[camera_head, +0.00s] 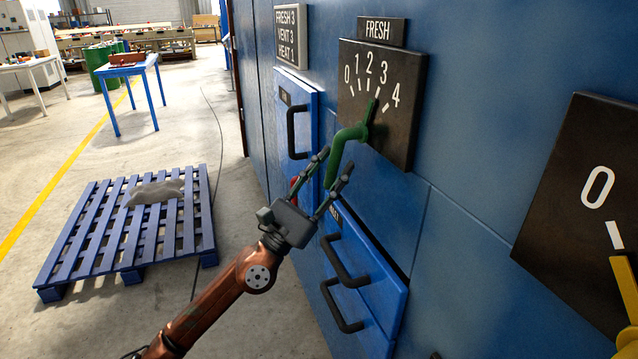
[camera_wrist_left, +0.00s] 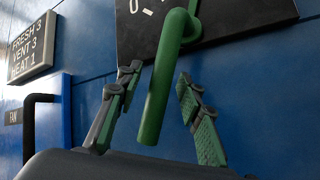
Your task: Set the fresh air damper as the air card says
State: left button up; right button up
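The air card (camera_head: 291,37) on the blue wall reads FRESH 3, VENT 3, HEAT 1; it also shows in the left wrist view (camera_wrist_left: 33,48). The black FRESH dial (camera_head: 402,140) is numbered 0 to 4. Its green pointer lines up with about the 3 mark. A bent green handle (camera_head: 337,153) comes off the dial and hangs downward. My left gripper (camera_head: 335,168) is open, with its fingers on either side of the handle's lower end. In the left wrist view the green handle (camera_wrist_left: 156,100) stands between the fingers, with gaps at both sides.
Blue panels with black handles (camera_head: 298,132) are left of and below the dial. A second black dial (camera_head: 570,200) with a yellow lever (camera_head: 625,285) is at right. A blue pallet (camera_head: 100,250) with a grey sack lies on the floor at left.

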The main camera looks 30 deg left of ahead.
pick_arm(q)
jog(key=v, duration=1.1)
jog(key=shift+s+f, duration=0.15)
jog(key=shift+f, duration=0.05)
jog(key=shift+a, duration=0.1)
